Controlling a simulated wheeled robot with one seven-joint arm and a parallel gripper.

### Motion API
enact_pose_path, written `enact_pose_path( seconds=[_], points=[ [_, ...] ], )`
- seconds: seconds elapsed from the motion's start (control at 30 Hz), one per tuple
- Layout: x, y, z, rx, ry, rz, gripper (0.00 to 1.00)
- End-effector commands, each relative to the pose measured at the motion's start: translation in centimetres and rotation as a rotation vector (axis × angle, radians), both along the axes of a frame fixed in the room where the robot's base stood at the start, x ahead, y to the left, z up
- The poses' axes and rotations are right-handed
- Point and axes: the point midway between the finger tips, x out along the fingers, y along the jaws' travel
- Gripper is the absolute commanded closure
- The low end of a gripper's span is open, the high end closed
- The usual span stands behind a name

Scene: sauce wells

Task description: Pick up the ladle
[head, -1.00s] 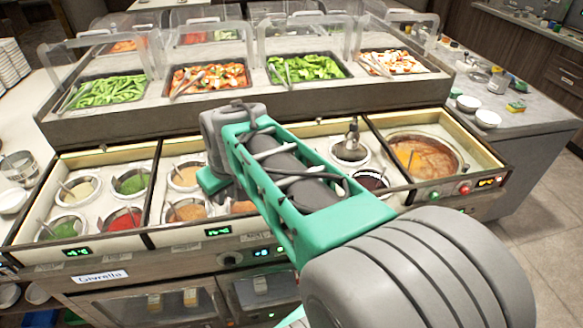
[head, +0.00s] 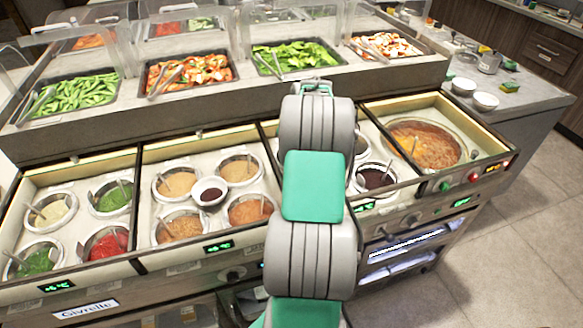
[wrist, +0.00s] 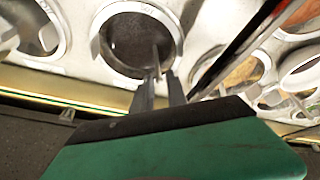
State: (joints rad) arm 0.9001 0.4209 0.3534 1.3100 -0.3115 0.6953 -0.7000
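In the wrist view, my gripper (wrist: 160,88) points at a round well (wrist: 104,38) with a dark inside. Its two grey fingers look apart, with a gap between them. A thin metal handle (wrist: 157,55), seemingly the ladle's, rises from the well just ahead of the fingertips, near the gap. I cannot tell whether they touch it. The ladle's bowl is not visible.
Several sauce wells with handles, including a red one (head: 103,243), lie left of my arm. A small bowl of dark sauce (head: 210,191) sits among them. A large soup pot (head: 425,145) is at right. Clear guards (head: 185,45) stand over the salad trays behind.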

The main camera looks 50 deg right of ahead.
Motion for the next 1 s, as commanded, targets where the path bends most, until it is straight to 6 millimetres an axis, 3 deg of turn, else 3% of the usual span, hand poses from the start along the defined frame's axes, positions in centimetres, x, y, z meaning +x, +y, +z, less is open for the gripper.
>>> enact_pose_path(
  seconds=[0.33,0.57,0.8,1.0],
  points=[
    [2.1,-0.6,-4.9,0.001,0.001,0.000,0.82],
    [2.3,-0.6,-5.2,-0.002,-0.001,0.002,0.82],
    [2.4,-0.5,-5.2,-0.001,-0.001,0.003,1.00],
    [2.4,-0.5,-5.2,-0.001,-0.001,0.003,1.00]
  ],
)
